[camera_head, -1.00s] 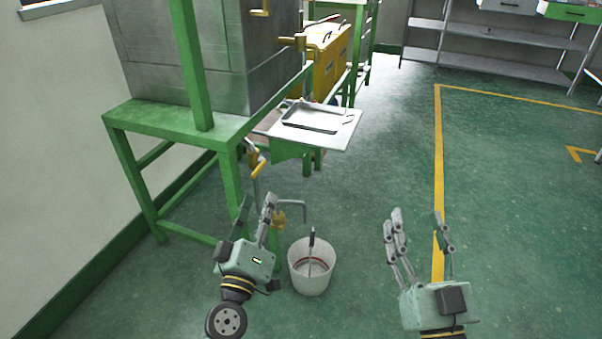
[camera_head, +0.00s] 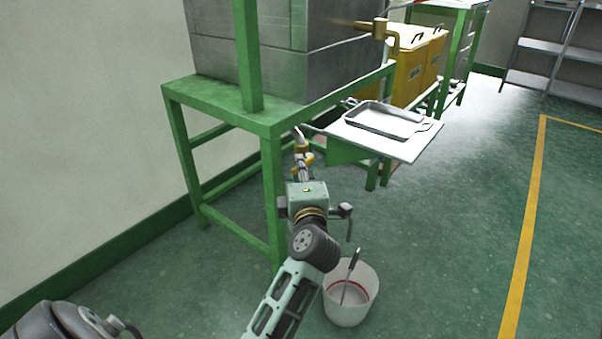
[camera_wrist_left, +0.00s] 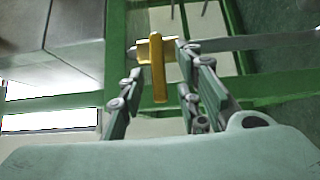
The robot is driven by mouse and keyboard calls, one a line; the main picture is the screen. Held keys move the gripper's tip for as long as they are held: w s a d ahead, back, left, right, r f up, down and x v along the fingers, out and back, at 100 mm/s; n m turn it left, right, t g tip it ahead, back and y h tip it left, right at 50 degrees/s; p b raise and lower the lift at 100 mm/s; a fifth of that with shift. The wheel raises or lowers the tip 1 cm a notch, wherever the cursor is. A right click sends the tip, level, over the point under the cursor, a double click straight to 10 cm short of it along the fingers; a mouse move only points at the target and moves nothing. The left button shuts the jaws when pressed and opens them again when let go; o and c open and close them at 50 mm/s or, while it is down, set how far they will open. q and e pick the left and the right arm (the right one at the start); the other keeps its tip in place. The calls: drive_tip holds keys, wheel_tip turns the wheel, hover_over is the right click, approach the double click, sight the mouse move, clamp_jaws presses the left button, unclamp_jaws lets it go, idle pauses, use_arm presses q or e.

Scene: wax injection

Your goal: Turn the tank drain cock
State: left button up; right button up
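The tank drain cock (camera_head: 301,148) is a brass valve on a pipe below the tank (camera_head: 275,45), beside the green stand's front leg. In the left wrist view its yellow lever handle (camera_wrist_left: 158,78) hangs down between the fingers of my left gripper (camera_wrist_left: 161,66). The fingers are apart, with a visible gap on both sides of the handle. In the head view my left gripper (camera_head: 303,172) points up at the cock, and its body hides part of the pipe. My right gripper is out of view.
A white bucket (camera_head: 350,311) with a stick-like tool in it stands on the floor to the right of my left arm. A white shelf (camera_head: 410,147) with a metal tray (camera_head: 385,121) juts out right of the cock. The floor at right is clear.

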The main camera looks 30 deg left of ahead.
use_arm(q)
drive_tip(key=shift+x, duration=0.8)
clamp_jaws()
